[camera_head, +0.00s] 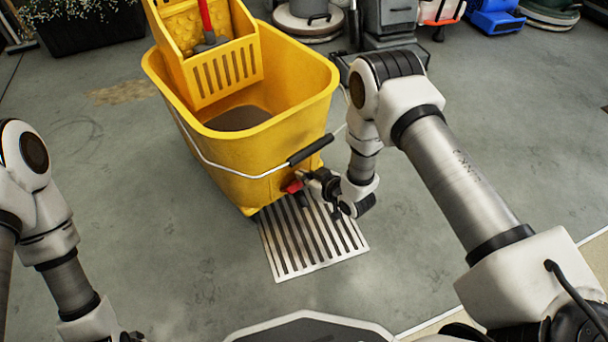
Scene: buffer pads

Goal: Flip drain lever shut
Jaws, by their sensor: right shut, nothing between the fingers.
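A yellow mop bucket (250,155) stands on the floor with dark water inside. A red drain lever (293,187) shows low on its front right side, above a slotted floor grate (312,243). My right gripper (312,186) is shut and empty. Its fingertips are right beside the red lever, on its right; I cannot tell whether they touch it. The gripper hides part of the drain fitting, so the lever's exact angle is unclear. Only the edge of my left gripper (132,337) shows at the bottom left, far from the bucket; its fingers are not clear.
The bucket's wire handle with a black grip (310,150) hangs just above the lever. A yellow wringer (215,60) with a red mop handle (206,18) sits in the bucket. Cleaning machines (390,20) stand at the back. The floor left of the grate is clear.

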